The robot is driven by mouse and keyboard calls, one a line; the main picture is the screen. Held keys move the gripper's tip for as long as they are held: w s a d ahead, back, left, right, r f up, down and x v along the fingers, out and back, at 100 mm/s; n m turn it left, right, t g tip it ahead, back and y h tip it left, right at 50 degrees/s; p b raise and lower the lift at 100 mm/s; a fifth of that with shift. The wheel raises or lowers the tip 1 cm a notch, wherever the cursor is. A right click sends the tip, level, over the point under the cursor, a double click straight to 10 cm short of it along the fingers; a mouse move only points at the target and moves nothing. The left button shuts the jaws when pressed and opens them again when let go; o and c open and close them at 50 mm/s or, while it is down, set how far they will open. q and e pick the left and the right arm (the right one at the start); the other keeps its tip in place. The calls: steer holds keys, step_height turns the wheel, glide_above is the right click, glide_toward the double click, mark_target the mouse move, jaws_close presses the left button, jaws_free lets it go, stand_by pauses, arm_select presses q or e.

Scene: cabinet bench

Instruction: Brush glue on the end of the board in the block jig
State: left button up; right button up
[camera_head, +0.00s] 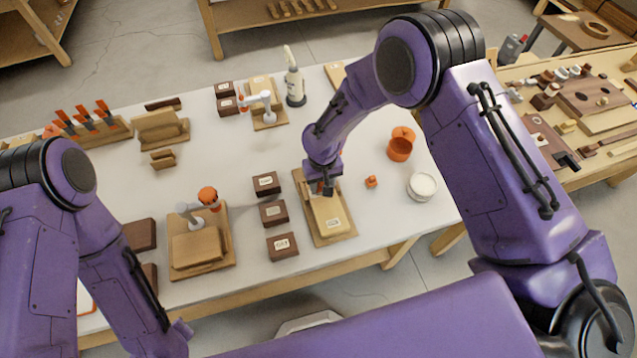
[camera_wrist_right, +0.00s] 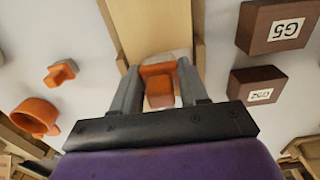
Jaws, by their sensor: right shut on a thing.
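In the right wrist view the gripper (camera_wrist_right: 160,88) is shut on an orange-handled brush (camera_wrist_right: 158,92). Its pale tip lies over the end of the board (camera_wrist_right: 150,28); I cannot tell whether it touches. The fingers and arm hide most of the brush in the head view. A white tub (camera_head: 422,186) with pale contents stands to the right. My left gripper is out of view.
Dark labelled blocks (camera_head: 273,213) stand in a row just left of the jig. A small orange piece (camera_head: 371,182) and an orange cup (camera_head: 400,147) are to its right. A clamp fixture (camera_head: 203,262) stands further left, and a white bottle (camera_head: 294,82) at the back.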

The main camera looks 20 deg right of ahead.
steer(key=shift+d, duration=0.95)
steer(key=shift+a, duration=0.1)
steer(key=shift+a+p, duration=0.35)
steer(key=shift+a, duration=1.5)
steer(key=shift+d+p, duration=0.3)
steer(key=shift+d, duration=1.6)
steer(key=shift+r+p, duration=0.75)
steer(key=shift+r, duration=2.3)
